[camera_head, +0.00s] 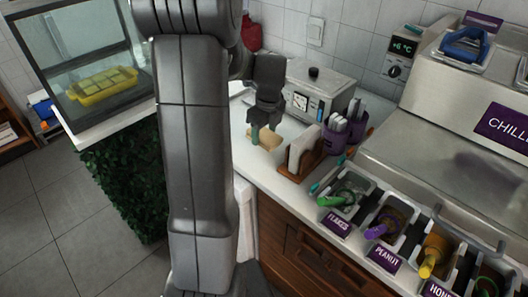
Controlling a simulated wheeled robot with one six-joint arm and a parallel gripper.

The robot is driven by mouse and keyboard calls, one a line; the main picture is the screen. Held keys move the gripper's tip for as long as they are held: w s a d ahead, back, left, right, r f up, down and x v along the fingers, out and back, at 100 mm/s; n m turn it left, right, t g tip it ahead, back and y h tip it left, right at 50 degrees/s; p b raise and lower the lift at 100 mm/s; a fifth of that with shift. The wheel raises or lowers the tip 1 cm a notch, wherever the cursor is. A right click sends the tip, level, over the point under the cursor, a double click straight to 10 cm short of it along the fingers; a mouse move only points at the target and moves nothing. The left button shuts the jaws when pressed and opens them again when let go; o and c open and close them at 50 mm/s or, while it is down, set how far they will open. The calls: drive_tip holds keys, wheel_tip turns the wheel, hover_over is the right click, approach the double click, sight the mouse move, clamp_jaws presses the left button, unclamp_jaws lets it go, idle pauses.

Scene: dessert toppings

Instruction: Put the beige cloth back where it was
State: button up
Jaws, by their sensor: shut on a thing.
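The beige cloth (269,139) shows in the head view as a small tan patch at my gripper's tips, over the white counter. My gripper (262,126) points down and is shut on the cloth. A small greenish piece shows at the left fingertip; I cannot tell what it is. The fingers hide part of the cloth. I cannot tell whether the cloth touches the counter.
A wooden napkin holder (302,160) stands close to the right of my gripper, with purple cups (335,136) beyond it. A metal appliance (318,88) is behind. Topping bins (345,193) line the right front. White counter (250,168) is bare in front.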

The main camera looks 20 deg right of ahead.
sight(263, 155)
drive_tip(key=shift+f, duration=3.35)
drive_tip(key=shift+f, duration=0.1)
drive_tip(key=o, duration=0.9)
drive_tip(key=r, duration=0.4)
drive_tip(key=s+r, duration=0.1)
drive_tip(key=r, duration=0.7)
drive_tip(key=shift+s+d+r, duration=0.1)
drive_tip(key=shift+s+d, duration=0.05)
drive_tip(key=shift+d, duration=0.1)
